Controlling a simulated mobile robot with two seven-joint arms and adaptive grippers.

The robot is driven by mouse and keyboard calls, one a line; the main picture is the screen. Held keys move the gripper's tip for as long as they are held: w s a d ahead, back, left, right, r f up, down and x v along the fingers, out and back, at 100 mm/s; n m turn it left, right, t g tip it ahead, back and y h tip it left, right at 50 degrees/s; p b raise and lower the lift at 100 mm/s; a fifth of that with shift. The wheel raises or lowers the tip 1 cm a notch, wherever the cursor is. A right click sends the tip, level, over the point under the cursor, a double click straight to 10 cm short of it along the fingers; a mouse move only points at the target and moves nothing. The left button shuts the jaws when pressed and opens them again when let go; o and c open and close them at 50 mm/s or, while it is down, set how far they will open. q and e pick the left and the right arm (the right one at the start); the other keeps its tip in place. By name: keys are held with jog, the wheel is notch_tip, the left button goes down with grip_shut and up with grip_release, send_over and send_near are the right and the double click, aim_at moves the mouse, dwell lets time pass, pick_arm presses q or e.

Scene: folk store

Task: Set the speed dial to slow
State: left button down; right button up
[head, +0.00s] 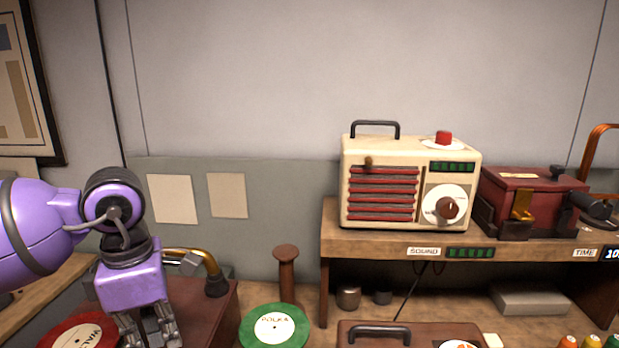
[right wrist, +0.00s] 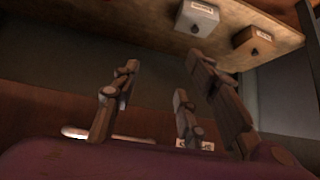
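No dial marked for speed can be read in these views. A brown round knob (head: 447,208) on a white disc sits on the front of the cream radio (head: 412,140); its markings are too small to read. My left gripper (head: 150,335) hangs fingers down over a dark red record player (head: 208,322) at the lower left, its fingers apart and their tips cut off by the picture's edge. My right gripper (right wrist: 163,75) has its fingers spread with nothing between them. It is below a wooden shelf board in the right wrist view and does not show in the head view.
A brown spindle-shaped post (head: 286,275) stands between player and shelf (head: 380,243). A dark red box (head: 535,195) stands right of the radio. Two small boxes (right wrist: 197,18) (right wrist: 254,40) hang under the board.

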pick_arm(q)
notch_tip(320, 180, down, 6)
jog(key=shift+r+b, duration=0.15)
jog(key=shift+b, duration=0.8)
jog(key=shift+s+f, duration=0.15)
jog(key=shift+f, duration=0.2)
jog(key=shift+s, duration=0.1)
pick_arm(e)
jog(key=shift+w+d+f, duration=0.15)
jog(key=shift+d+f, duration=0.25)
jog(key=shift+f, duration=0.3)
